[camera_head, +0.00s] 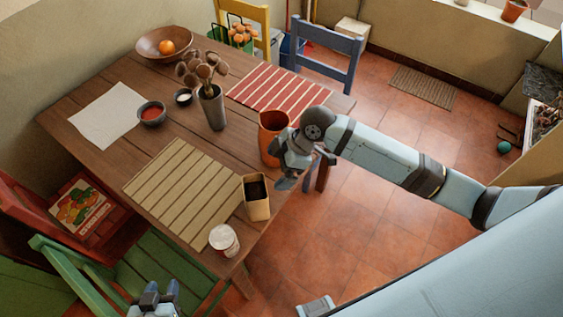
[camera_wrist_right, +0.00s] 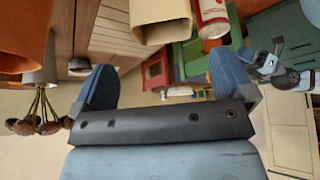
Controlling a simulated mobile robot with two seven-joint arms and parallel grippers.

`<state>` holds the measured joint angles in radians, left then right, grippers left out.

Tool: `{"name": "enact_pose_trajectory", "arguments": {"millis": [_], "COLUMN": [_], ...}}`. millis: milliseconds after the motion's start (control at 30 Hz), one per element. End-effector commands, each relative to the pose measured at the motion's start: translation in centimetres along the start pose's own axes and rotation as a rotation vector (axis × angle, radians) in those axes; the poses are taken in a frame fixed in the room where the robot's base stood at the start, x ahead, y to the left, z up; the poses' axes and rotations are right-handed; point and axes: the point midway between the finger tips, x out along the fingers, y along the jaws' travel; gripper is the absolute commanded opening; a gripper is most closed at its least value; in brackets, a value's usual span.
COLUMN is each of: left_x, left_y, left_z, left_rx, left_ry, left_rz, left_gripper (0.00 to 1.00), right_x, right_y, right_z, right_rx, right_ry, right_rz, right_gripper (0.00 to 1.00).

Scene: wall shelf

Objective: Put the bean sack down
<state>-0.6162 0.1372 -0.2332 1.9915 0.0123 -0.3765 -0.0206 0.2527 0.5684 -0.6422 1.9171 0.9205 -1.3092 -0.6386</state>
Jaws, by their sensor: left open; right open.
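A tan, open-topped sack-like container (camera_head: 257,205) with a dark inside stands upright on the table's front right edge; I take it for the bean sack, though I cannot make out beans. It also shows in the right wrist view (camera_wrist_right: 160,22). My right gripper (camera_head: 288,181) is above the table's right edge, just right of and beyond the container, apart from it. Its two blue fingers (camera_wrist_right: 163,84) are spread with nothing between them. My left gripper (camera_head: 158,300) is low at the bottom edge, by the green chair, open and partly cut off.
The wooden table (camera_head: 85,150) holds an orange pot (camera_head: 272,130) close to my right gripper, a white-and-red tin (camera_head: 223,240), a vase (camera_head: 212,108) and a striped tan mat (camera_head: 178,190). A printed item (camera_head: 80,208) rests on the red chair.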

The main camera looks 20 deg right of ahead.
Motion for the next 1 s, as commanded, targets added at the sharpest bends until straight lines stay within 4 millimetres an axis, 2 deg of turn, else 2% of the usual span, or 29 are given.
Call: {"name": "enact_pose_trajectory", "arguments": {"millis": [133, 233, 400, 600, 700, 833, 1000], "left_x": [0.0, 0.0, 0.0, 0.0, 0.0, 0.0, 0.0], "left_y": [0.0, 0.0, 0.0, 0.0, -0.1, -0.1, -0.1], "left_z": [0.0, -0.1, -0.1, -0.2, -0.1, -0.1, -0.1], "left_rx": [0.000, 0.001, 0.002, 0.002, 0.003, 0.003, 0.003], "left_ry": [0.001, 0.002, 0.003, 0.003, 0.003, 0.003, 0.003], "left_rz": [0.001, 0.001, 0.001, 0.001, 0.000, 0.000, -0.001], "left_gripper": [0.43, 0.43, 0.43, 0.43, 0.43, 0.43, 0.43], "right_x": [2.5, 4.7, 6.9, 7.0, 6.7, 6.4, 6.3], "right_y": [-1.6, -3.2, -6.6, -11.2, -12.9, -13.9, -14.0], "right_z": [0.1, 0.7, 3.6, 8.2, 9.8, 10.7, 10.8], "right_rx": [0.114, 0.262, 0.532, 0.737, 0.781, 0.802, 0.802], "right_ry": [0.076, 0.164, 0.303, 0.390, 0.409, 0.420, 0.422], "right_rz": [0.077, 0.187, 0.410, 0.625, 0.690, 0.728, 0.735], "right_gripper": [1.00, 1.00, 1.00, 1.00, 1.00, 1.00, 1.00]}}
